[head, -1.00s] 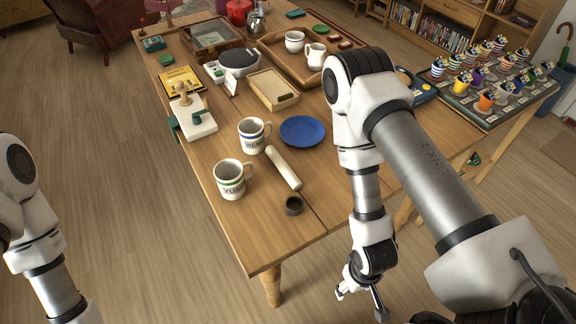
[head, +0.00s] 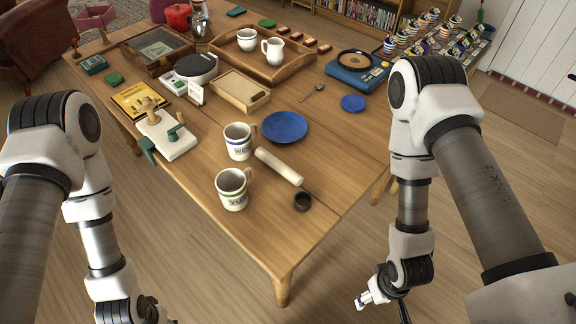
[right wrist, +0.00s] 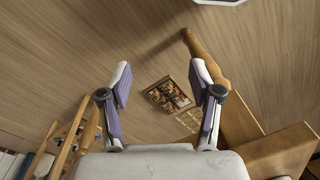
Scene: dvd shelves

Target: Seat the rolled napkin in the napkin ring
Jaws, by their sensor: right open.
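The rolled napkin (head: 279,166) is a cream roll lying on the wooden table near its front corner. The napkin ring (head: 302,201) is a small dark ring on the table, just beyond the napkin's near end and apart from it. My right gripper (head: 382,302) hangs off the table's right side, lower than the top. In the right wrist view its two fingers (right wrist: 165,88) are spread with nothing between them. My left gripper (head: 150,318) is at the bottom edge of the head view, left of the table and mostly cut off; its fingers cannot be made out.
A wooden tray (head: 241,91) and a white board (head: 167,138) are farther back. The table right of the ring is clear.

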